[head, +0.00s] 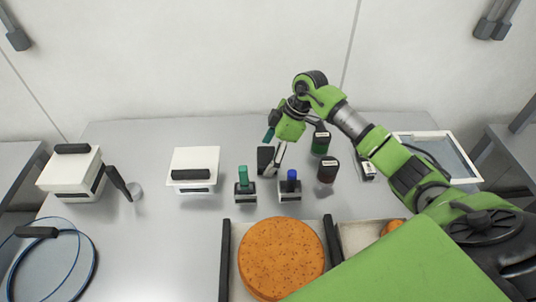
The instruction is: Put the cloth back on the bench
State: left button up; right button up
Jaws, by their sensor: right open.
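The grey bench (165,250) spans the middle of the head view, against a pale wall. I cannot make out a cloth with certainty in this view. My right gripper (274,152) is open above the back middle of the bench, over a small dark block (265,161). Its fingers point down and I see nothing held between them. My right arm comes in from the right and hides part of the bench's right side. My left gripper is not in view.
Two stamp-like tools, green-topped (243,178) and blue-topped (291,178), stand below the gripper. Dark bottles (327,170) stand beside it. White devices (193,180) are on the left. An orange speckled round (281,258) lies at the front. A white-rimmed tray (470,181) is at right.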

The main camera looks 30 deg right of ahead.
jog(key=b+v, duration=0.2)
jog(key=v, duration=0.9)
jog(key=shift+r, duration=0.3)
jog(key=shift+f, duration=0.1)
